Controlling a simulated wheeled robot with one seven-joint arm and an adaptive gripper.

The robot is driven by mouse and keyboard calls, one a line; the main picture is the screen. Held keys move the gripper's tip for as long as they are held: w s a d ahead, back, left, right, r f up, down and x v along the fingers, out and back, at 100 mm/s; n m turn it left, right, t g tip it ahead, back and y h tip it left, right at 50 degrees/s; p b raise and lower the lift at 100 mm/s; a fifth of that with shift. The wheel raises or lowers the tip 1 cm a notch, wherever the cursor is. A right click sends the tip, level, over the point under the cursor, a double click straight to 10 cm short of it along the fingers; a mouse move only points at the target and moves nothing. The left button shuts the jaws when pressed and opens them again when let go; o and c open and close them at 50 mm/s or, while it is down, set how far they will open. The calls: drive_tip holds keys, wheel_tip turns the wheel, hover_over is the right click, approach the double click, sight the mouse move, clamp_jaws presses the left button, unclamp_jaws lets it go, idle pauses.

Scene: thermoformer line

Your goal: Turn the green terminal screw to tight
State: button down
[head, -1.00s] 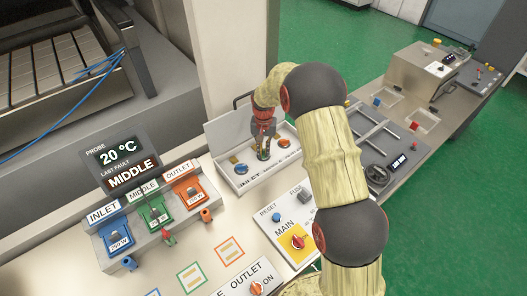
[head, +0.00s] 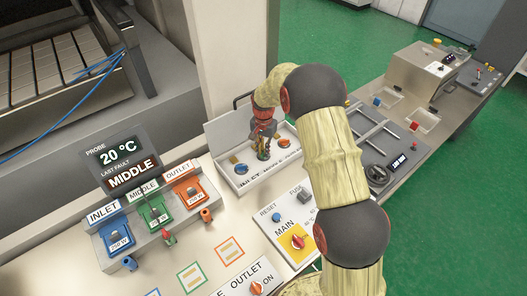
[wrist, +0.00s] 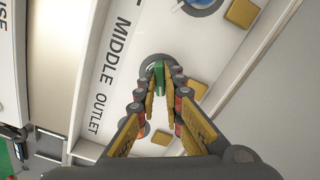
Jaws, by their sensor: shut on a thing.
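The green terminal screw (wrist: 158,76) sits in a round dark seat by the word MIDDLE in the wrist view. My gripper (wrist: 160,80) has its two fingers closed on the screw's green head from both sides. In the head view my gripper (head: 264,150) points down into the white terminal box (head: 226,182), and the green screw is mostly hidden behind the fingers. How tight the screw is, I cannot tell.
In the box, a blue terminal screw (head: 241,169) is left of my gripper and an orange one (head: 284,143) is right. The upright box lid (head: 222,136) stands close behind. The MAIN switch (head: 298,242) and the INLET, MIDDLE and OUTLET modules (head: 157,214) are nearer.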

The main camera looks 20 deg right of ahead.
drive_tip(key=shift+m, duration=1)
drive_tip(key=shift+m, duration=2.7)
drive_tip(key=shift+m, duration=1.5)
drive_tip(key=c, duration=1.8)
unclamp_jaws()
drive_tip(key=shift+c, duration=0.2)
